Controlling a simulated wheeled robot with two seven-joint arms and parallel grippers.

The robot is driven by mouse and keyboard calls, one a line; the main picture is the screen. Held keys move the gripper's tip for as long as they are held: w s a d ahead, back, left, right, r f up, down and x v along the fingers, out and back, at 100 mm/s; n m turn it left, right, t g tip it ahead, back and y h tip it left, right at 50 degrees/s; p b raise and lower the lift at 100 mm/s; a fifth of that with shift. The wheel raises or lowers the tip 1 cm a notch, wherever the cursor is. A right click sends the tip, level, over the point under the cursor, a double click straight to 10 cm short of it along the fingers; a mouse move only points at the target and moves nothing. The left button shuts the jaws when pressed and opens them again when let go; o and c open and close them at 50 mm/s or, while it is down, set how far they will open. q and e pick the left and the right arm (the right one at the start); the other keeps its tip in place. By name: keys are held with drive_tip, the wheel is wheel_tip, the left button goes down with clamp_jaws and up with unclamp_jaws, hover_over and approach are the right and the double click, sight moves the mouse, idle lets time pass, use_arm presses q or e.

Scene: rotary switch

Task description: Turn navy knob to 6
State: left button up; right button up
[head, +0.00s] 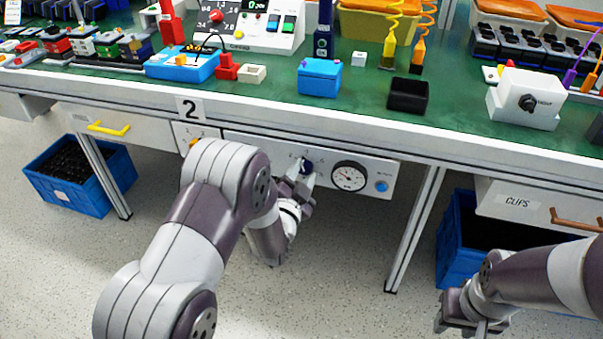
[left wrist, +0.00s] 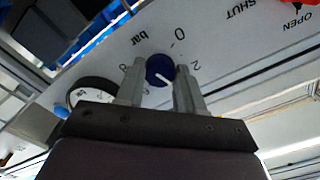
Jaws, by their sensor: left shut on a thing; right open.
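The navy knob (head: 306,166) is on the white panel under the bench edge, left of a round gauge (head: 349,177). My left gripper (head: 305,176) is shut on the knob, a finger on each side. In the left wrist view the knob (left wrist: 159,69) sits between the two fingers (left wrist: 160,85). A white pointer line shows on its face, slanting to the lower right. Marks 0, 2 and "bar" are readable around it, upside down; a digit left of the left finger is unclear. My right gripper (head: 476,322) is open and empty at lower right.
The green bench top (head: 290,105) above holds a blue box (head: 319,77), a black bin (head: 408,95) and a white box with a dark knob (head: 526,101). A blue button (head: 381,186) is right of the gauge. A drawer marked CLIPS (head: 517,202) is at right.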

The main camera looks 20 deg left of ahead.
use_arm(q)
drive_tip(key=m, duration=0.4)
drive_tip(key=shift+m+p, duration=0.3)
drive_tip(key=shift+p, duration=0.05)
drive_tip(key=m, duration=0.3)
drive_tip(key=shift+m+p, duration=0.3)
drive_tip(key=shift+m, duration=0.1)
drive_tip(key=m, duration=0.4)
drive_tip(key=shift+p, duration=0.4)
drive_tip(key=shift+m, duration=1.4)
drive_tip(key=o, duration=1)
